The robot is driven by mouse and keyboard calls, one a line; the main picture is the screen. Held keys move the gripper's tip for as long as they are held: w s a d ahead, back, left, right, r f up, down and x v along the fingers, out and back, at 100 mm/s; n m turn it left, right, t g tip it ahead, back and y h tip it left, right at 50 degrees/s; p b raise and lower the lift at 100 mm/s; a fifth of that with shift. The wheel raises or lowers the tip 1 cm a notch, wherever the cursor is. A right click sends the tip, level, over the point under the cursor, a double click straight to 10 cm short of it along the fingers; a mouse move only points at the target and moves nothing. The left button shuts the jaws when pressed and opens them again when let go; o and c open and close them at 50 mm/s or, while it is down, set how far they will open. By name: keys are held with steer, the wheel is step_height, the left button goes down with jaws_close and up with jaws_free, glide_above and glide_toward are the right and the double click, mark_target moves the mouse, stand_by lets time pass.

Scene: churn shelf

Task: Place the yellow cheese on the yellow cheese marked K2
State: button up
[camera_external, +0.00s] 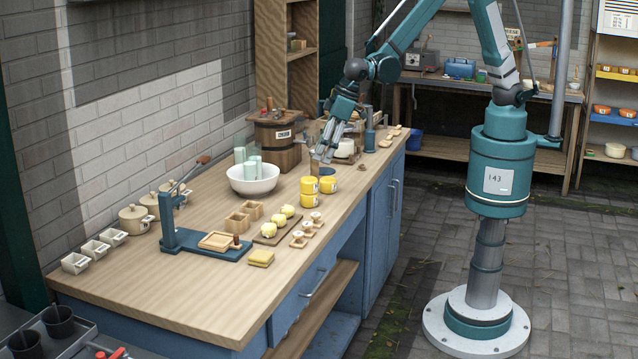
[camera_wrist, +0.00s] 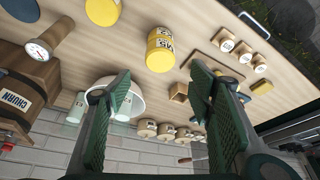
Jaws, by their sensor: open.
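Yellow cheeses stand on the bench below my gripper. One yellow cheese (camera_external: 309,185) sits on top of another yellow cheese (camera_external: 309,200), and a third yellow cheese (camera_external: 328,185) stands just to their right. In the wrist view a labelled yellow cheese (camera_wrist: 160,48) shows near the top middle, and part of another yellow cheese (camera_wrist: 103,10) shows at the top edge. I cannot read for sure which label is K2. My gripper (camera_external: 323,155) is open and empty above the bench, behind the cheeses; its fingers also show in the wrist view (camera_wrist: 163,105).
A white bowl (camera_external: 253,180) with pale green blocks stands left of the cheeses. A wooden churn (camera_external: 276,143) stands behind. A blue press (camera_external: 205,242), small wooden boxes (camera_external: 252,209) and a board of pale yellow pieces (camera_external: 268,238) are nearer. Bare bench top lies at the front.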

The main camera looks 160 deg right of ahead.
stand_by(0.4)
steer(key=a+r+n+t, duration=0.1)
steer(key=a+r+n, duration=0.1)
steer(key=a+r, duration=0.65)
steer(key=s+a+r+n+t+y, duration=0.1)
steer(key=a+r+n, duration=0.15)
steer(key=a, duration=1.05)
steer(key=a+r+n+t, duration=0.1)
steer(key=a+r, duration=0.5)
steer(key=a, duration=0.4)
steer(key=s+a+n+y, duration=0.1)
steer(key=s+a+n, duration=0.1)
steer(key=s+a, duration=0.4)
steer(key=s+a+r+n+t+y, duration=0.1)
steer(key=s+a, duration=0.5)
steer(key=a, duration=0.6)
steer(key=s+a+n+t+y, duration=0.1)
steer(key=s+a+n, duration=0.3)
steer(key=s+a, duration=0.3)
steer(key=shift+a+r, duration=0.2)
steer(key=shift+a, duration=1.25)
step_height(320, 180, down, 9)
steer(key=b, duration=0.8)
steer(key=shift+b, duration=0.4)
steer(key=shift+r, duration=0.1)
